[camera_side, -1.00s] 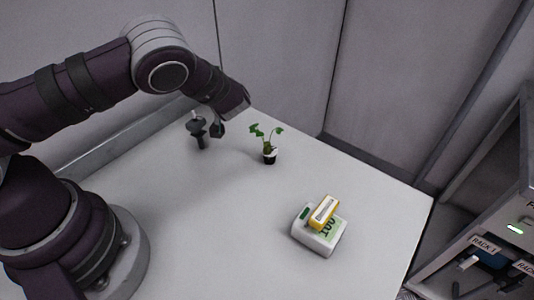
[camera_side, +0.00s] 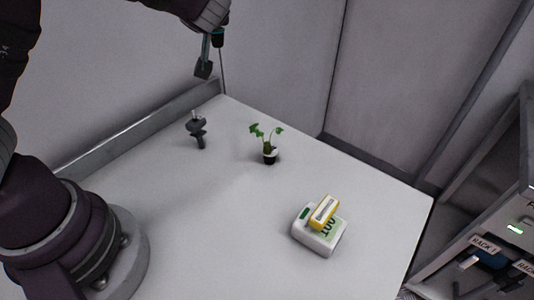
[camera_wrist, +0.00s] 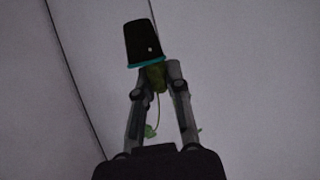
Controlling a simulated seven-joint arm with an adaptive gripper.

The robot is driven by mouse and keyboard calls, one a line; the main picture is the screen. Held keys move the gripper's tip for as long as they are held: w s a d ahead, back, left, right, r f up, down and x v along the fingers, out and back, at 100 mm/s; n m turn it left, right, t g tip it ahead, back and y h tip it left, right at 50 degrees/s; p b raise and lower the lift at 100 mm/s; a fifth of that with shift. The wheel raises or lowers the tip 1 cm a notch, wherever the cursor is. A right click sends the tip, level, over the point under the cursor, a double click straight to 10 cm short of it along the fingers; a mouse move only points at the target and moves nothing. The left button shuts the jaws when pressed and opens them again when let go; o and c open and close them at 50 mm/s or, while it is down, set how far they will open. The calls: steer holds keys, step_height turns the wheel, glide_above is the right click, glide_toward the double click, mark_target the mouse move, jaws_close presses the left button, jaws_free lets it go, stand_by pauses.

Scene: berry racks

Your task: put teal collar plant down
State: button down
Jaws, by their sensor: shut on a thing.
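The teal collar plant (camera_wrist: 143,42) shows in the wrist view as a black pot with a teal band at its rim and green leaves. Its pot points away from my gripper (camera_wrist: 155,78), whose two fingers are shut on the green part beside the collar. A stem and leaves hang between the fingers. In the side view my gripper (camera_side: 210,55) is raised high above the back corner of the table, at the top of the picture. The held plant is small and hard to make out there.
Another plant (camera_side: 269,157) in a dark pot with a pale collar stands on the white table (camera_side: 230,230). A dark grey fixture (camera_side: 197,130) stands to its left. Racks (camera_side: 500,235) stand at the right.

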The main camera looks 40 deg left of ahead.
steer(key=s+d+f+m+t+h, duration=0.2)
steer(key=d+f+m+h, duration=0.1)
steer(key=d+m+h, duration=0.65)
steer(key=s+d+f+m+t+h, duration=0.25)
steer(key=d+m+h, duration=0.35)
steer(key=d, duration=0.6)
steer(key=s+d+r+m+g+h, duration=0.4)
steer(key=s+d+m+g, duration=0.3)
steer(key=s, duration=0.3)
steer(key=s+d+r+m+g+h, duration=0.5)
steer(key=s+d+m+g, duration=0.1)
steer(key=s+d, duration=0.35)
steer(key=shift+n+y, duration=0.25)
steer(key=shift+y, duration=0.1)
step_height(320, 180, down, 21)
steer(key=shift+a+f, duration=0.15)
steer(key=c, duration=1.1)
jaws_free()
